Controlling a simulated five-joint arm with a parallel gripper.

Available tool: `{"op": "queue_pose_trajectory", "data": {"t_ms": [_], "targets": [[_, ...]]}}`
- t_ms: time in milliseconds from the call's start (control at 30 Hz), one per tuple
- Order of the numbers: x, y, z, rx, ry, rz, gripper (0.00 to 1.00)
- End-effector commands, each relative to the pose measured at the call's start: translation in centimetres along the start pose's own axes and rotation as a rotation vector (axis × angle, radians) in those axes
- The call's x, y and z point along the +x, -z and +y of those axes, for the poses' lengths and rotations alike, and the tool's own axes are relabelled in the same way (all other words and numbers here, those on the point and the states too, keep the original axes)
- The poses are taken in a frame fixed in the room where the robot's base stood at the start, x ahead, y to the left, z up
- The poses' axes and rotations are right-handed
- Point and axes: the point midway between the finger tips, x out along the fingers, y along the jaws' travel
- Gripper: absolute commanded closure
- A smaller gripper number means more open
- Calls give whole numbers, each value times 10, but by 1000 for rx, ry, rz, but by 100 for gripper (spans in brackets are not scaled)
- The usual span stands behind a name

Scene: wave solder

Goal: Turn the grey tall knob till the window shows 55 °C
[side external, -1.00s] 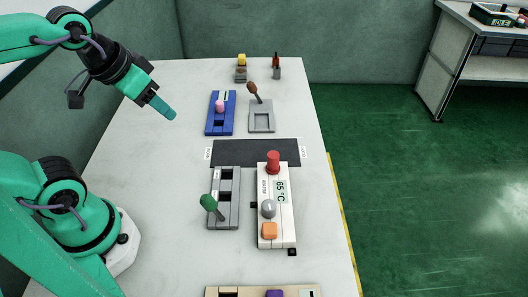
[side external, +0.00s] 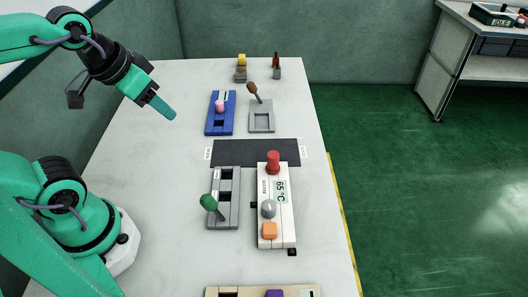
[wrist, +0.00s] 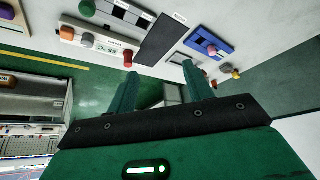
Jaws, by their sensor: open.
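A white panel (side external: 286,214) on the table carries a red knob (side external: 273,161), a grey knob (side external: 268,209) and an orange button (side external: 269,230). Its window (side external: 281,192) reads 65 °C. In the wrist view the panel (wrist: 101,42) is at upper left, with the grey knob (wrist: 88,40) between the orange (wrist: 67,33) and red (wrist: 127,57) parts. My gripper (side external: 168,111) is raised at the left above the table, well apart from the panel. In the wrist view its two fingers (wrist: 160,85) stand apart with nothing between them.
A grey slotted unit with a green lever (side external: 208,202) stands left of the panel. A dark mat (side external: 240,153) lies behind. Farther back are a blue unit (side external: 221,125) and a grey unit with a brown lever (side external: 261,125).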

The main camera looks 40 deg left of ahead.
Motion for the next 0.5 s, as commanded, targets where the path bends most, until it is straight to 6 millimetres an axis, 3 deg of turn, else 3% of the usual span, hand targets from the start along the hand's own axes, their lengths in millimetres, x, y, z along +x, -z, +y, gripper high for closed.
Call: {"op": "queue_pose_trajectory", "data": {"t_ms": [500], "targets": [[1,2,2,21,-3,-6,48]]}}
